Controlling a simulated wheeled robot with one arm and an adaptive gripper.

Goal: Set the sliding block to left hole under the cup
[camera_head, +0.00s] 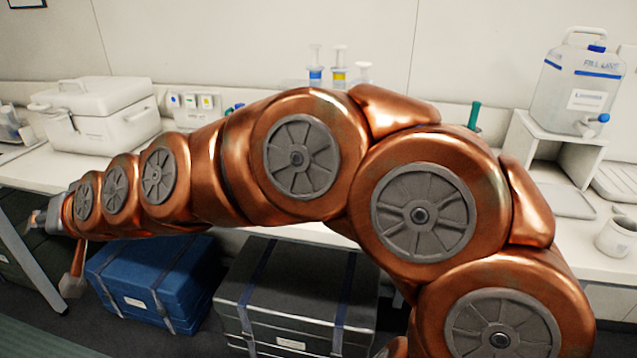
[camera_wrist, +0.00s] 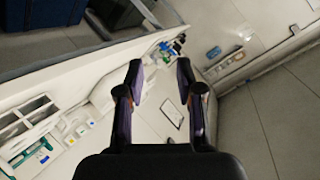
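My gripper (camera_wrist: 159,68) is open and empty in the wrist view, its two dark fingers apart over a pale surface. In the head view my copper arm stretches to the left, and the gripper end is small at the left edge. A small white cup-like pot (camera_head: 617,237) stands on the counter at the right edge of the head view, far from the gripper. I cannot make out the sliding block or its holes in either view; my arm hides much of the counter's middle.
A white counter (camera_head: 570,245) runs along the wall. It holds a white cooler box (camera_head: 95,112) and, on a white stand (camera_head: 545,140), a water jug (camera_head: 580,88). Syringes (camera_head: 340,72) stand behind my arm. A blue case (camera_head: 155,280) and grey case (camera_head: 295,300) sit below.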

